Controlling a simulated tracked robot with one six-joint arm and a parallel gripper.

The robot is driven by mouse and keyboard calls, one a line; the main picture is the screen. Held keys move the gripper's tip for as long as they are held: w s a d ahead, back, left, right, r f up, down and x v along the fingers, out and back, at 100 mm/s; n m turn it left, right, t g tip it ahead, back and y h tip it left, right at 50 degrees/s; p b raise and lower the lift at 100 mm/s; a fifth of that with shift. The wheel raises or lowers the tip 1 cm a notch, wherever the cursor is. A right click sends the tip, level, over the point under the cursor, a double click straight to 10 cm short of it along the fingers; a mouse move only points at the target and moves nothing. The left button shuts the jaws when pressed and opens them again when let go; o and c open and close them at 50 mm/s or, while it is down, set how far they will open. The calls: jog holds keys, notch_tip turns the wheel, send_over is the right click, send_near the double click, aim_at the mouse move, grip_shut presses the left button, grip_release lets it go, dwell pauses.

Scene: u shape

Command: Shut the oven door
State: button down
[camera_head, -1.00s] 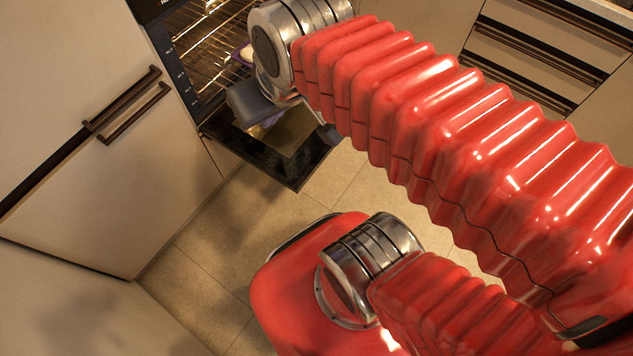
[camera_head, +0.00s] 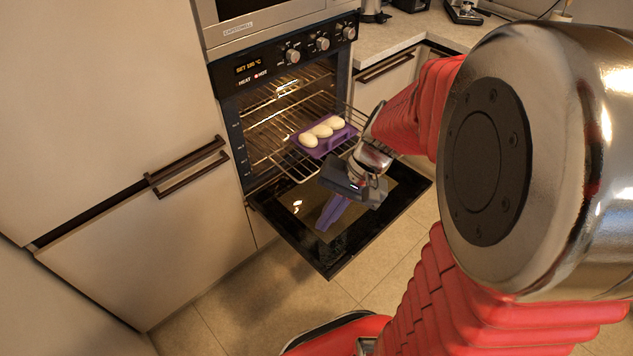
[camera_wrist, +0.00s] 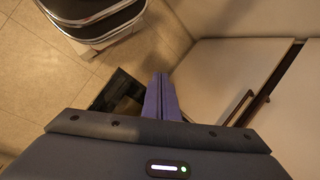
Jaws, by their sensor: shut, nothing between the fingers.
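The oven (camera_head: 292,110) stands open, with its dark door (camera_head: 345,254) folded down about level in the head view. A dark corner, probably of the door (camera_wrist: 120,88), shows beside my fingers in the wrist view. My gripper (camera_head: 331,212) has purple fingers that are shut together and empty. In the head view they point down and appear over the door's inner face, in front of the rack. I cannot tell whether they touch the door. The fingers also show in the wrist view (camera_wrist: 162,94). My wrist hides part of the door's right side.
A wire rack (camera_head: 280,150) is pulled partly out over the door and holds a purple tray (camera_head: 321,149) with three pale, egg-like items. Cabinets with dark handles (camera_head: 188,170) stand left of the oven. Tiled floor (camera_head: 232,303) lies open in front.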

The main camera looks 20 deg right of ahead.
jog(key=d+f+m+t+y, duration=0.2)
jog(key=d+f+m, duration=0.2)
jog(key=f, duration=0.4)
jog(key=w+d+f+m+t+y, duration=0.1)
jog(key=d+f+m+t+y, duration=0.1)
jog(key=d+f+m, duration=0.4)
jog(key=d+f+m+t+y, duration=0.1)
jog(key=d+f+m+t, duration=0.15)
jog(key=f, duration=0.65)
jog(key=s+f+m+t+h, duration=0.2)
jog(key=f+m, duration=0.4)
jog(key=f, duration=0.3)
jog(key=s+d+f+m+t+h, duration=0.1)
jog(key=s+f+m+t+h, duration=0.2)
jog(key=f, duration=0.7)
jog(key=s+m, duration=0.2)
jog(key=m, duration=0.1)
jog(key=shift+s+d+f, duration=0.2)
jog(key=shift+s, duration=0.05)
jog(key=shift+m, duration=0.25)
jog(key=w+a, duration=0.3)
jog(key=w, duration=0.6)
jog(key=shift+r, duration=0.2)
